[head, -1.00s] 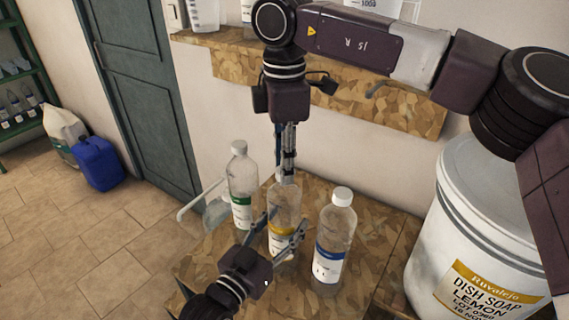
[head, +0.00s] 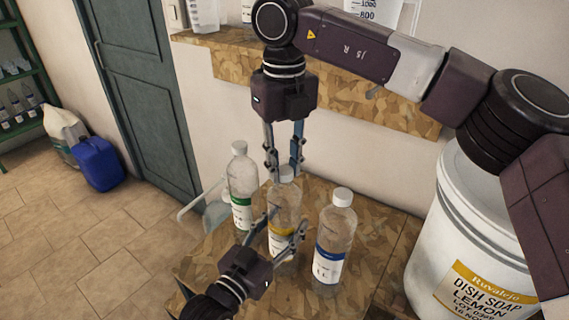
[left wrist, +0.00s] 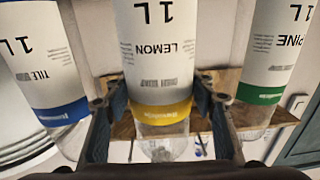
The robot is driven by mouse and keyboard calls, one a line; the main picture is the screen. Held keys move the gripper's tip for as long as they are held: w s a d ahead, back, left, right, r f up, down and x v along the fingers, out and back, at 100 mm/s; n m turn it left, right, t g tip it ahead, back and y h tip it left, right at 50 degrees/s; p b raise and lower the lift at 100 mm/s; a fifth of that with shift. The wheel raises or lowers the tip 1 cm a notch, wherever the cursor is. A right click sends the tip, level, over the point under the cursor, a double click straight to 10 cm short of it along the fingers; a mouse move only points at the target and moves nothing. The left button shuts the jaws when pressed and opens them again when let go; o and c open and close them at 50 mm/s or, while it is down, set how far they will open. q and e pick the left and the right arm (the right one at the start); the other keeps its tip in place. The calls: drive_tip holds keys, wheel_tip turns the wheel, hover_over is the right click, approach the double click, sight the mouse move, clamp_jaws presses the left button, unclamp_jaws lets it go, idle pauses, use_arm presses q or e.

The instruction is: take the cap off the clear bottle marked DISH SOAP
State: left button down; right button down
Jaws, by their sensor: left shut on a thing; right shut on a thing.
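A clear bottle with a yellow-banded label (head: 284,208) stands upright in the middle of the wooden table. In the left wrist view this bottle (left wrist: 163,60) appears upside down and reads LEMON 1 L; its smaller print is too blurred to read. My left gripper (head: 283,226) is shut around its body, one finger on each side. The bottle's white cap (head: 286,173) sits at the top of the neck. My right gripper (head: 284,170) points down from above and is shut on the cap. I cannot tell whether the cap is loosened.
A green-labelled bottle (head: 242,185) stands close on the left and a blue-labelled bottle (head: 334,240) close on the right, both capped. A large white dish soap drum (head: 470,240) stands at the right. A wooden shelf (head: 330,92) runs along the wall behind.

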drive_tip(key=n, duration=0.9)
drive_tip(key=shift+n, duration=0.3)
drive_tip(key=n, duration=0.3)
drive_tip(key=shift+n, duration=0.4)
drive_tip(key=n, duration=0.3)
drive_tip(key=shift+n, duration=0.4)
drive_tip(key=n, duration=0.3)
drive_tip(key=shift+n, duration=0.3)
drive_tip(key=n, duration=0.3)
drive_tip(key=shift+r+n, duration=0.1)
drive_tip(key=shift+n, duration=0.3)
drive_tip(key=n, duration=0.3)
drive_tip(key=shift+n, duration=0.4)
drive_tip(key=n, duration=0.4)
